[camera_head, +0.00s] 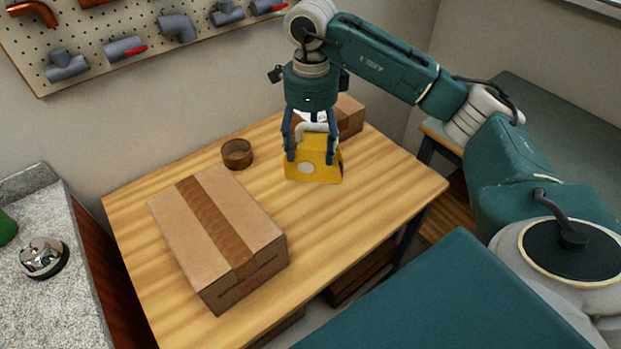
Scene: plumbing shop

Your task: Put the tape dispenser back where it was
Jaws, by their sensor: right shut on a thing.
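The yellow tape dispenser (322,172) is upright over the back right part of the wooden table (365,215). My right gripper (311,155) comes down from above and is shut on the dispenser, with one finger on each side of it. I cannot tell whether the dispenser's base touches the table or hangs just above it. My left gripper is not in view.
A large taped cardboard box (265,228) fills the table's front left. A brown tape roll (237,153) lies behind it. A smaller box (350,117) stands behind my gripper. The table's right side is clear. A bell (43,257) sits on the left counter.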

